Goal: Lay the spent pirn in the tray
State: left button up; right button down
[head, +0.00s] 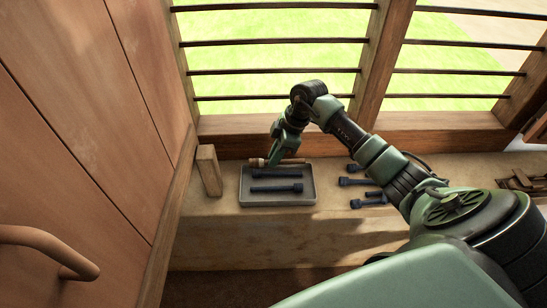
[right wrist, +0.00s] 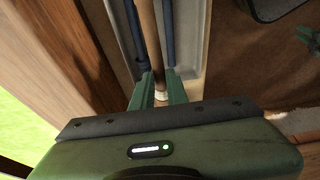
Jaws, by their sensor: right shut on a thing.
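The spent pirn, a bare tan wooden rod (head: 257,162), is in my right gripper (head: 276,157). It lies crosswise at the far rim of the grey tray (head: 277,203). In the right wrist view the fingers (right wrist: 160,90) are shut around the rod (right wrist: 148,40), near a pale band. Two dark blue pirns lie in the tray, a nearer one (head: 276,189) and a farther one (head: 291,175) partly behind the gripper. I cannot tell whether the held pirn touches the tray. My left gripper is not seen.
Several dark blue pirns (head: 355,182) lie loose on the ledge right of the tray, partly behind my right arm. A wooden block (head: 208,170) stands left of the tray. A barred window rises behind. The ledge front (head: 300,225) is clear.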

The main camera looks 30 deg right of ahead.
jog(key=shift+w+d+f, duration=0.1)
jog(key=shift+d+f, duration=0.05)
jog(key=shift+d, duration=0.1)
jog(key=shift+f, duration=0.15)
jog(key=shift+a+f+b, duration=0.15)
jog(key=shift+f+b, duration=0.4)
jog(key=shift+b, duration=0.3)
notch_tip(320, 180, down, 4)
jog(key=b, duration=0.4)
jog(key=shift+f, duration=0.15)
jog(key=shift+f+b, duration=0.3)
jog(key=shift+f, duration=1)
jog(key=c, duration=1.3)
grip_release()
